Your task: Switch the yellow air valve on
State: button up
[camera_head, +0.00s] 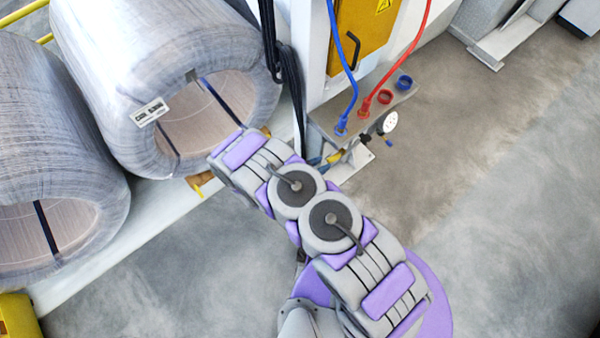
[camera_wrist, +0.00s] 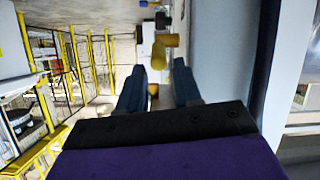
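The yellow air valve (camera_wrist: 159,50) shows in the wrist view as a yellow handle-like shape just beyond my fingertips, near the gap between them. In the head view a small yellow piece (camera_head: 335,157), which looks like the same valve, sits low by the wall fitting, below the hose panel. My gripper (camera_wrist: 158,66) is open, its two dark blue fingers apart with nothing held between them. In the head view my own arm covers most of the gripper. Whether a finger touches the valve cannot be told.
A grey hose panel (camera_head: 350,118) holds a blue hose (camera_head: 352,85) and a red hose (camera_head: 402,62). A round white gauge (camera_head: 387,122) stands beside the valve. Large wire coils (camera_head: 165,75) lie on the left. The floor on the right is free. Yellow fencing (camera_wrist: 90,60) shows in the wrist view.

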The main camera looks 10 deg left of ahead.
jog(key=p+v, duration=0.1)
jog(key=v, duration=0.9)
jog(key=shift+a, duration=0.2)
jog(key=t+h+b, duration=0.2)
jog(key=t, duration=0.2)
send_near(334, 156)
jog(key=shift+n, duration=0.3)
jog(key=b+x, duration=0.1)
jog(key=x, duration=0.2)
jog(key=b+x, duration=0.1)
jog(key=x, duration=0.3)
jog(key=b+x, duration=0.1)
jog(key=x, duration=0.2)
jog(key=shift+w+d+f, duration=0.1)
jog(key=shift+f, duration=0.2)
jog(key=shift+c, duration=0.4)
grip_shut()
